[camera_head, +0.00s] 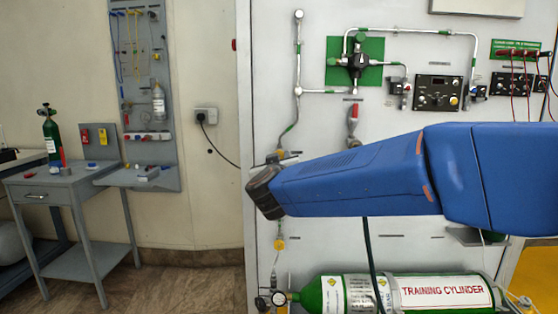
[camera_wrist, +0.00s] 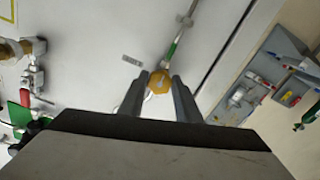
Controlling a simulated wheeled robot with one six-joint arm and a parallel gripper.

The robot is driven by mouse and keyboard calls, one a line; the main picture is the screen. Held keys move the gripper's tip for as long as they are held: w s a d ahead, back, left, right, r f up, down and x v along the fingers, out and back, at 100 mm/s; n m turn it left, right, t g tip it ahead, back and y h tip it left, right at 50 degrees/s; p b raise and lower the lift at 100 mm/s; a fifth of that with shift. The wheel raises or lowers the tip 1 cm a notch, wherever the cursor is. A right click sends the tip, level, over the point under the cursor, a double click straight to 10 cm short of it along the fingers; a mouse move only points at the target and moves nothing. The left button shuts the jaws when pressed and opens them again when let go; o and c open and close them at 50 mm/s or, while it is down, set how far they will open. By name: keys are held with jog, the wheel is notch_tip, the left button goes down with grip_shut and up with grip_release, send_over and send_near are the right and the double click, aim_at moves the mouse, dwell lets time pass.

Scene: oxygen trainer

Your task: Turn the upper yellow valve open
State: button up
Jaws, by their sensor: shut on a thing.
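The upper yellow valve (camera_wrist: 159,82) is a round yellow knob on a thin pipe with a green band, mounted on the white panel. In the head view only a small part of it (camera_head: 281,153) shows above the dark end of my blue arm. My gripper (camera_wrist: 159,80) has one finger on each side of the knob and is shut on it. The head view hides the fingers behind my wrist. A lower yellow valve (camera_head: 279,244) sits further down the same pipe line, below my wrist.
A green training cylinder (camera_head: 440,293) lies at the bottom of the panel, with a dark hose running down to it. A red-handled valve (camera_head: 353,112) and a green-backed regulator (camera_head: 355,61) are above my arm. A grey workbench (camera_head: 60,182) stands at the left.

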jog(key=o, duration=1.1)
jog(key=shift+c, duration=0.2)
jog(key=s, duration=1.7)
jog(key=shift+s, duration=0.2)
jog(key=s+d+f+n+g+y, duration=0.25)
jog(key=d+f+g+y, duration=0.2)
jog(key=d+y, duration=0.4)
jog(key=s+d+f+m+g+h, duration=0.5)
jog(key=s+d+f+g+h, duration=0.3)
jog(key=s+d+f, duration=1.3)
jog(key=d, duration=0.4)
jog(key=shift+s+f+m+g, duration=0.15)
jog(key=shift+s+m+g, duration=0.2)
